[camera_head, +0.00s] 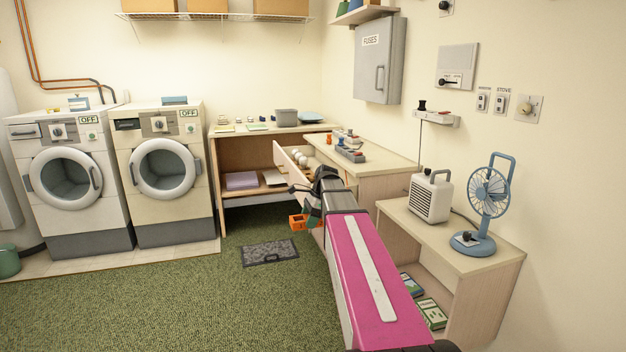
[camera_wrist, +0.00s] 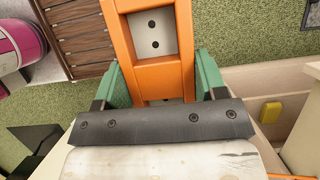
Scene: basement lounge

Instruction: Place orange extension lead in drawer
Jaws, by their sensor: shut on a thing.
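The orange extension lead (camera_head: 298,222) hangs above the floor at the end of my arm, below the open drawer. In the wrist view the lead (camera_wrist: 154,78) is an orange block with pale socket faces, lying between my gripper's two green fingers. My gripper (camera_head: 308,219) is shut on it, with a finger on each side. The drawer (camera_head: 288,163) is pulled out from the wooden bench, to the left of the bench's front. Several white round items (camera_head: 301,159) show inside it. My arm hides part of the drawer and its front.
A dark mat (camera_head: 269,252) lies on the green carpet below. The bench top (camera_head: 386,165) carries a grey power strip (camera_head: 351,155) and small items. A low shelf unit (camera_head: 490,250) at right holds a heater (camera_head: 430,196) and blue fan (camera_head: 487,200). Open carpet lies left.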

